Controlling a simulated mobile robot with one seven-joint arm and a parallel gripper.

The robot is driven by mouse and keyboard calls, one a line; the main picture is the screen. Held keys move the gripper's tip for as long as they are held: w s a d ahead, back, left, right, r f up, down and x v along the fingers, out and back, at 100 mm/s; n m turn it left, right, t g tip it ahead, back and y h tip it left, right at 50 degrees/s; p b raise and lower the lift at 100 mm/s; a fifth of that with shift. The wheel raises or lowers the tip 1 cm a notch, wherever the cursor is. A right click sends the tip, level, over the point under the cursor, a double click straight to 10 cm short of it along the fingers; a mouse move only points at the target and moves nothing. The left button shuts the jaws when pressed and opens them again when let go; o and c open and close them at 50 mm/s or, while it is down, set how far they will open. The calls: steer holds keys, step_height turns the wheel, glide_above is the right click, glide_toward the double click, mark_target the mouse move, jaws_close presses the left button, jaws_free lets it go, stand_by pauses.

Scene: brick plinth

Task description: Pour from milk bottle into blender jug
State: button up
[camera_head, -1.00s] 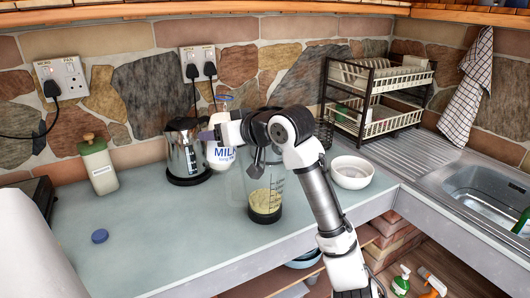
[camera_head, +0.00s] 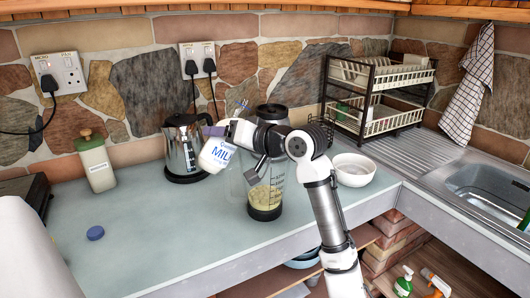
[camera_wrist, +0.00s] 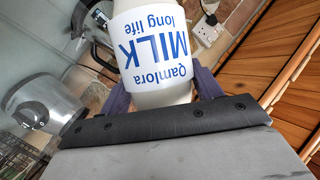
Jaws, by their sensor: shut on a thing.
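The white milk bottle (camera_head: 217,154), with blue lettering, is held above the counter at the left of the blender jug and leans to the right. The clear blender jug (camera_head: 277,190) stands upright, with measuring marks, pale yellowish contents low inside and a dark base. My arm hides part of its upper end. My gripper (camera_head: 214,132) is shut on the milk bottle. In the wrist view the bottle's label (camera_wrist: 150,45) shows upside down between the fingers (camera_wrist: 162,92). I cannot see any milk stream.
A steel kettle (camera_head: 184,148) stands close behind the bottle. A white bowl (camera_head: 353,172) is right of the jug. A blue cap (camera_head: 95,233) and a wooden-knobbed jar (camera_head: 97,165) are at left. A dish rack (camera_head: 380,95) stands at the back right.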

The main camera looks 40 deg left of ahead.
steer(key=shift+s+m, duration=0.1)
steer(key=shift+m, duration=0.2)
steer(key=shift+f+m+y, duration=0.1)
steer(key=shift+m+y, duration=0.2)
stand_by(0.3)
steer(key=shift+s+a+m+g+y+b, duration=0.25)
steer(key=shift+s+m+b, duration=0.25)
steer(key=shift+m, duration=0.3)
stand_by(0.7)
steer(key=shift+s+r+m+g+y, duration=0.2)
steer(key=shift+r+m+g+y, duration=0.2)
steer(key=shift+r+m, duration=0.3)
stand_by(0.6)
steer(key=shift+s+f+m+y, duration=0.15)
steer(key=shift+m+y, duration=0.2)
steer(key=shift+m, duration=0.45)
stand_by(0.6)
steer(key=shift+w+d+r+m+y+p, duration=0.1)
steer(key=shift+w+r+m+y+p, duration=0.1)
steer(key=shift+w+r+m+p, duration=0.35)
steer(key=shift+w+d+r+m+y+p, duration=0.1)
steer(key=shift+r+m+y+p, duration=0.2)
steer(key=shift+p, duration=0.4)
stand_by(1.0)
steer(key=shift+m, duration=0.25)
stand_by(0.4)
